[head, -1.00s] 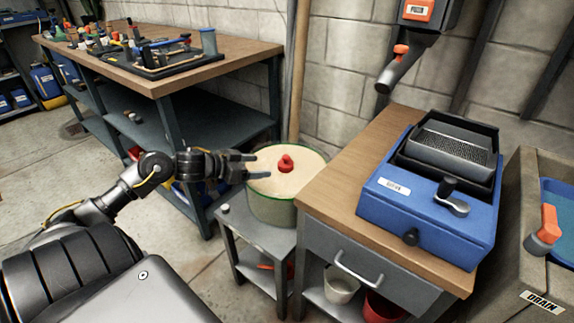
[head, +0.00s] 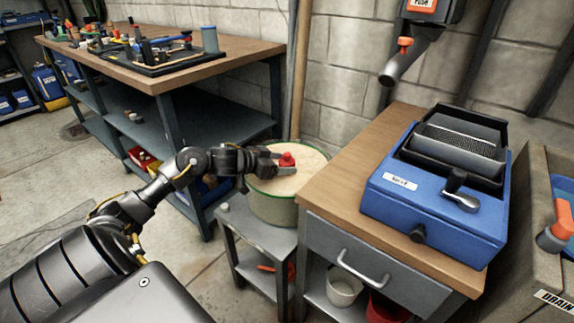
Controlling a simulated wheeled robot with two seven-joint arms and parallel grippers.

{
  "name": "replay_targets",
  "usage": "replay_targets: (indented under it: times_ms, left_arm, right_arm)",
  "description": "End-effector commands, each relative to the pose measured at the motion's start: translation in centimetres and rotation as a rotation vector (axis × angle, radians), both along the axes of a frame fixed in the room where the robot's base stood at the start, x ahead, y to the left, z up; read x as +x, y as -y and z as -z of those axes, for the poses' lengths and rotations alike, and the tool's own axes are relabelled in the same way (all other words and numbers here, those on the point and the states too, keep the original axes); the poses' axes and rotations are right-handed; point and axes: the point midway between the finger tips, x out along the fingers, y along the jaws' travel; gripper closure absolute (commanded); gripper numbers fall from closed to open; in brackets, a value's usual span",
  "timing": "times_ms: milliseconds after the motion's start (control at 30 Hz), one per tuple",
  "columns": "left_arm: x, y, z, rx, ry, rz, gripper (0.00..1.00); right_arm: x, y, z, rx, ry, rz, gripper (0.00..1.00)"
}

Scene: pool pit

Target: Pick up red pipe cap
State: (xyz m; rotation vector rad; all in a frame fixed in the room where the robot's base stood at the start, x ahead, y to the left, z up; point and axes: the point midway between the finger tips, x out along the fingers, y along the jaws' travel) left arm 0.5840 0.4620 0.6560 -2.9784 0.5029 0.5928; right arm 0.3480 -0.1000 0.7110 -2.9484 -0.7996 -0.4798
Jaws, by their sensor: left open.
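The red pipe cap (head: 287,159) sits on the pale, sandy top of a round green-rimmed drum (head: 273,208). My left gripper (head: 284,164) reaches in from the left over the drum's top. Its fingers are open, with their tips at the cap, one on the far side and one on the near side. The near finger hides the lower part of the cap. I cannot tell whether the fingers touch it. My right gripper is not in view.
The drum stands on a small grey stand (head: 258,236). A wood-topped cabinet (head: 345,185) with a blue machine (head: 436,205) is close on the right. A cluttered workbench (head: 150,75) stands behind on the left. A wooden pole (head: 299,70) rises behind the drum.

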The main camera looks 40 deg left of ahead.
Motion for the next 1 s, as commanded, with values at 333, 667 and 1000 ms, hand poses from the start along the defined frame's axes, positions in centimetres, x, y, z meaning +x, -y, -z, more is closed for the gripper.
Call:
replay_targets:
  times_ms: [333, 667, 1000]
  left_arm:
    - [0.34, 0.13, 0.11, 0.001, 0.000, 0.000, 0.35]
    - [0.34, 0.12, 0.08, 0.001, 0.000, 0.000, 0.76]
    - [0.33, 0.11, -0.24, 0.002, 0.001, 0.001, 0.80]
  right_arm:
    - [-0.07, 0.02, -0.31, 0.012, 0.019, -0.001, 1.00]
    - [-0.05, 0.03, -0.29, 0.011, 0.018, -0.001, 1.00]
    - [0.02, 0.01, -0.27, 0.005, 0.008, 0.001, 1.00]
